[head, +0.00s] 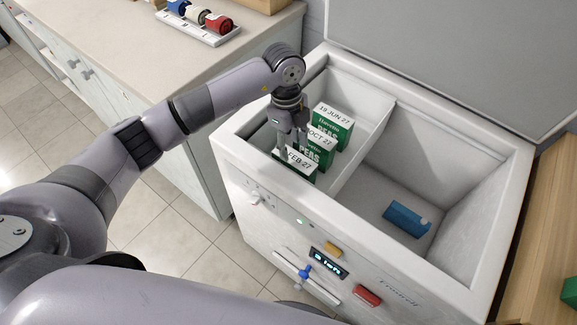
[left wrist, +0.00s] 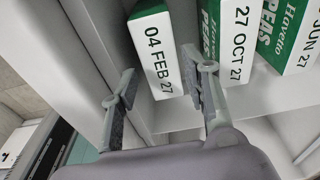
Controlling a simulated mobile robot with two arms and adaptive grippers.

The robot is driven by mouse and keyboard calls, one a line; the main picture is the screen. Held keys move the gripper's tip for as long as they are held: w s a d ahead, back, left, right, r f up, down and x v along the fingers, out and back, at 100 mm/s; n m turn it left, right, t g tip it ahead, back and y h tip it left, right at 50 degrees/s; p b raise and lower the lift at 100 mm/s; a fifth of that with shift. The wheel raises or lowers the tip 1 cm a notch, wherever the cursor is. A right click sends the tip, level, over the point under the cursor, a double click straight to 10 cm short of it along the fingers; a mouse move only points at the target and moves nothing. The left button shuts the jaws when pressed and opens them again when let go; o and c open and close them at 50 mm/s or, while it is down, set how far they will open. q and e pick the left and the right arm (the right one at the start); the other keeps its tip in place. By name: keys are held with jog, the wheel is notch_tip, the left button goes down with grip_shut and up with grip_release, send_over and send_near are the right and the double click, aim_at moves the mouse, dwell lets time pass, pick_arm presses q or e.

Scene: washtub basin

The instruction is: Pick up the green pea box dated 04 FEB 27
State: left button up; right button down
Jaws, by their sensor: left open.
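The green pea box with a white top reading 04 FEB 27 (left wrist: 154,52) stands in the left compartment of a white chest freezer (head: 463,304). In the head view this box (head: 299,165) is the nearest of three in a row, its date partly covered by my gripper. My left gripper (head: 290,150) points down at it. In the left wrist view the open fingers (left wrist: 159,66) are on either side of the box's top. I cannot tell whether they touch it. My right gripper is not in view.
Behind it stand green pea boxes marked 27 OCT 27 (left wrist: 236,45) and 19 JUN 27 (head: 335,112), close in line. A divider (head: 366,150) separates the right compartment, where a blue packet (head: 407,218) lies. The freezer's lid (head: 450,50) is raised. A counter (head: 110,40) is at left.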

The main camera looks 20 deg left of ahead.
aim_at(294, 157)
pick_arm(q)
jog(key=shift+s+f, duration=0.1)
jog(key=shift+f, duration=0.25)
jog(key=f, duration=0.1)
jog(key=d+f, duration=0.1)
jog(key=f, duration=0.1)
jog(key=shift+s+f+p, duration=0.2)
jog(key=shift+f+p, duration=0.05)
jog(key=shift+p, duration=0.15)
jog(key=shift+f, duration=0.55)
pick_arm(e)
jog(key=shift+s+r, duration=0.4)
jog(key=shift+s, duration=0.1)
pick_arm(q)
jog(key=shift+c, duration=0.4)
grip_shut()
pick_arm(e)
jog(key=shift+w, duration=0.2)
